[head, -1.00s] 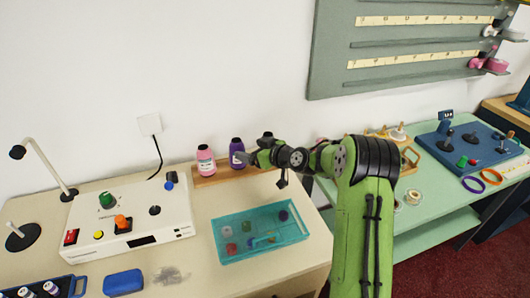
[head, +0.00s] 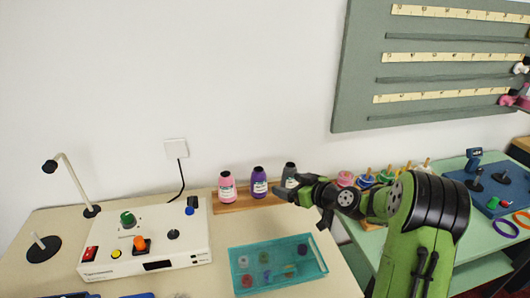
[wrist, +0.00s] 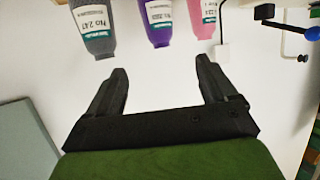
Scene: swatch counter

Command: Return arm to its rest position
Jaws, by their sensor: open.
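My green arm reaches in from the lower right in the head view. My gripper (head: 287,190) is just in front of the bottles on the wooden rack. In the wrist view my gripper (wrist: 163,85) has its two black fingers wide apart with nothing between them. A grey bottle (head: 290,173), a purple bottle (head: 259,181) and a pink bottle (head: 227,187) stand on the rack. The grey bottle (wrist: 93,28), purple bottle (wrist: 158,20) and pink bottle (wrist: 202,18) show upside down in the wrist view, beyond the fingertips and apart from them.
A teal tray (head: 237,284) with small items lies on the counter below the gripper. A white control box (head: 200,235) and a lamp (head: 75,183) stand at left. Ring pegs (head: 386,175) and a blue panel (head: 460,183) are on the green table at right. A grey board (head: 355,90) hangs above.

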